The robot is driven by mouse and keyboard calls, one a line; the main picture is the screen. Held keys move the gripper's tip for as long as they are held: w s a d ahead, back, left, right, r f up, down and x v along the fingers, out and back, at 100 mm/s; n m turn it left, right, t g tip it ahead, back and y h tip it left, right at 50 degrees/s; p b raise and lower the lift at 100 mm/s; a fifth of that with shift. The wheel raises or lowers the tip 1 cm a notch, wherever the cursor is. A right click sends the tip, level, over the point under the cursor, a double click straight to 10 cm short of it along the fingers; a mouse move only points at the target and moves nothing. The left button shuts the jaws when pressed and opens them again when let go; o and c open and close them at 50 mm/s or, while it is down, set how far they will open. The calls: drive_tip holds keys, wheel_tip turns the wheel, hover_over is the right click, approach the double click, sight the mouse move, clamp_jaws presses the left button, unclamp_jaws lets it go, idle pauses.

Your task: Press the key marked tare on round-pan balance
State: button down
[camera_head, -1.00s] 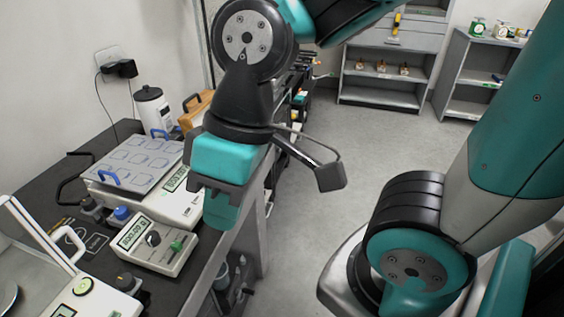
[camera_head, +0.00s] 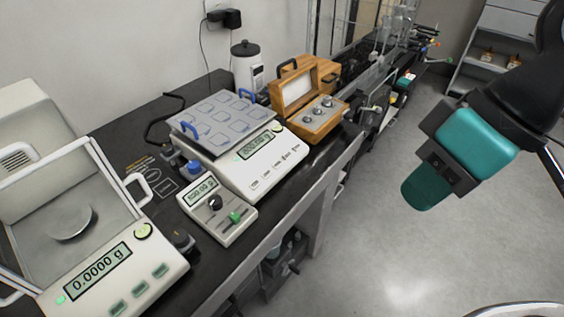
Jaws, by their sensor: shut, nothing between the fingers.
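The round-pan balance (camera_head: 163,292) is at the lower left, a white unit with a round metal pan (camera_head: 70,222) inside a clear-panelled shield. Its display (camera_head: 98,272) reads 0.0000 g. Several green keys lie along its front, among them one at the right (camera_head: 160,270); their labels are too small to read. A round green-yellow mark (camera_head: 143,231) sits at its upper right corner. My gripper (camera_head: 425,192) is at the right, shut and empty over the floor, well apart from the balance.
A blue-capped bottle (camera_head: 192,172) and dark knob (camera_head: 182,240) are close by.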

drive_tip(key=w+a+f+t+y+b, duration=0.1)
drive_tip(key=w+a+f, duration=0.15)
drive_tip(key=w, duration=0.35)
drive_tip(key=w+a+f+m+t+y, duration=0.1)
drive_tip(key=w+a+f+y, duration=0.1)
drive_tip(key=w+a, duration=0.25)
drive_tip(key=w+a+f+t+y+b, duration=0.1)
drive_tip(key=w+a+f, duration=0.15)
drive_tip(key=w, duration=0.35)
drive_tip(key=m+t+y+b, duration=0.1)
drive_tip(key=m+t+y, duration=0.1)
drive_tip(key=m+t, duration=0.15)
hover_over(277, 164)
drive_tip(key=s+d, duration=0.2)
drive_tip(key=d, duration=0.2)
wheel_tip(277, 164, down, 7)
drive_tip(key=shift+a, duration=0.2)
drive_tip(key=shift+w, duration=0.1)
drive_tip(key=shift+w+a+f+b, duration=0.3)
drive_tip(key=shift+f+b, duration=0.7)
drive_tip(key=shift+f, duration=0.4)
drive_tip(key=shift+w+a+f+b, duration=0.2)
drive_tip(key=shift+a+f+b, duration=0.2)
drive_tip(key=shift+f+b, duration=0.8)
drive_tip(key=shift+w+a+f+b, duration=0.3)
drive_tip(key=shift+f+b, duration=0.45)
drive_tip(key=shift+f, duration=0.9)
drive_tip(key=shift+f, duration=0.1)
